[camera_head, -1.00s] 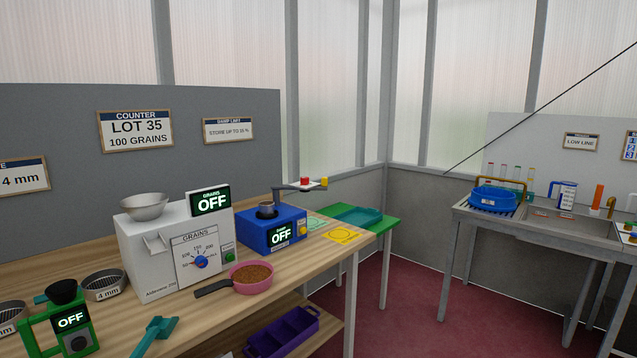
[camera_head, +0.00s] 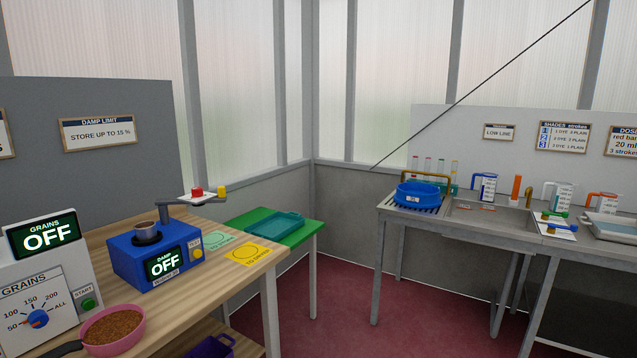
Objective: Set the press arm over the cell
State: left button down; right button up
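The blue damp meter (camera_head: 158,254) stands on the wooden bench at the left, its screen reading OFF. The grey press arm (camera_head: 182,203) is on a post at the meter's back right corner and points to the right, away from the cell. A red knob (camera_head: 197,192) and a yellow knob (camera_head: 222,189) are at its outer end, by a small white plate. Neither of my grippers shows in the head view.
The grain counter (camera_head: 45,270) and a pink pan of grain (camera_head: 113,330) are left of the meter. A yellow mat (camera_head: 245,253) and a green table with a teal tray (camera_head: 275,226) lie to its right. A metal sink bench (camera_head: 480,215) stands across open red floor.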

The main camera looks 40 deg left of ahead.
aim_at(207, 198)
jog(key=z, duration=0.35)
jog(key=i, duration=1.35)
jog(key=u, duration=0.4)
jog(key=i, duration=0.9)
jog(key=u, duration=1.45)
jog(key=i, duration=0.5)
jog(key=u, duration=0.5)
